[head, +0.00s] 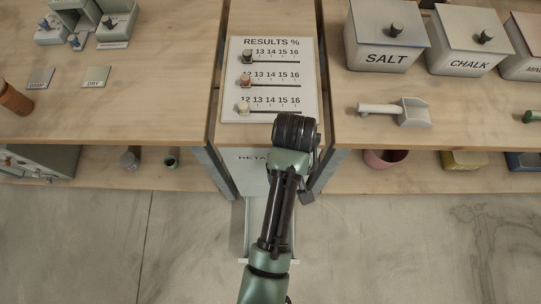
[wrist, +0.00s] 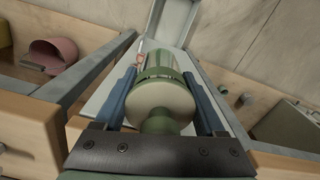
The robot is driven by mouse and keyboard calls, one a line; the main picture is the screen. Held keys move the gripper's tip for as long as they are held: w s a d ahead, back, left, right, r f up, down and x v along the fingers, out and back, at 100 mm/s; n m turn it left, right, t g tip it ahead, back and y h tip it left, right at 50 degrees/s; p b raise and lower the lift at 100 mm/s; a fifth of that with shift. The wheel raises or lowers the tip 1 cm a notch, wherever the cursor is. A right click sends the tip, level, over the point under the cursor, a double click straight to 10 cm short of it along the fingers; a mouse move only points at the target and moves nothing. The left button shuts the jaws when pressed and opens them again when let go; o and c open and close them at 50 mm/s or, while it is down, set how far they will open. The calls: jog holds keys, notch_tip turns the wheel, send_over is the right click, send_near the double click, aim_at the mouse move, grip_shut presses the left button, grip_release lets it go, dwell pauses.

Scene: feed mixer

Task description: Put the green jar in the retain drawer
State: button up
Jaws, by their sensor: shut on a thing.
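The green jar (wrist: 158,95) shows in the wrist view, with a pale round lid and a green rim and knob facing the camera. My gripper (wrist: 160,75) is shut on it, with one blue finger on each side. The retain drawer (wrist: 176,22) is pulled open, and its light tray lies behind the jar in the wrist view. The drawer also shows in the head view (head: 252,218), partly covered by my arm. My arm hides the jar and gripper in the head view. I cannot tell how high the jar is above the drawer floor.
A results board (head: 270,80) with several small pegs lies on the bench above the drawer. White salt (head: 386,40) and chalk (head: 468,45) bins and a scoop (head: 400,111) stand at right. A pink pot (head: 384,159) is on the lower shelf. The floor around the drawer is clear.

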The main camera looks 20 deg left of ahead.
jog(key=s+a+f+n+b, duration=0.2)
jog(key=f+n+b, duration=0.3)
jog(key=f+b, duration=1.3)
jog(key=s+a+f+n+b, duration=0.2)
jog(key=f+n+b, duration=0.3)
jog(key=f+b, duration=1.4)
jog(key=s+a+f+n+b, duration=0.2)
jog(key=f+n+b, duration=0.3)
jog(key=f+b, duration=1.3)
jog(key=shift+s+a+f+b, duration=0.1)
jog(key=shift+s+a+f, duration=0.05)
jog(key=shift+f, duration=1.95)
jog(key=shift+s+a+f+b, duration=0.1)
jog(key=shift+s+f+b, duration=0.05)
jog(key=shift+f, duration=2)
jog(key=shift+s+a+f+b, duration=0.1)
jog(key=shift+s+a+f, duration=0.05)
jog(key=shift+f, duration=1.95)
jog(key=shift+f, duration=0.15)
jog(key=o, duration=1.5)
jog(key=shift+o, duration=0.2)
notch_tip(320, 180, up, 12)
jog(key=p, duration=0.8)
jog(key=shift+r, duration=0.2)
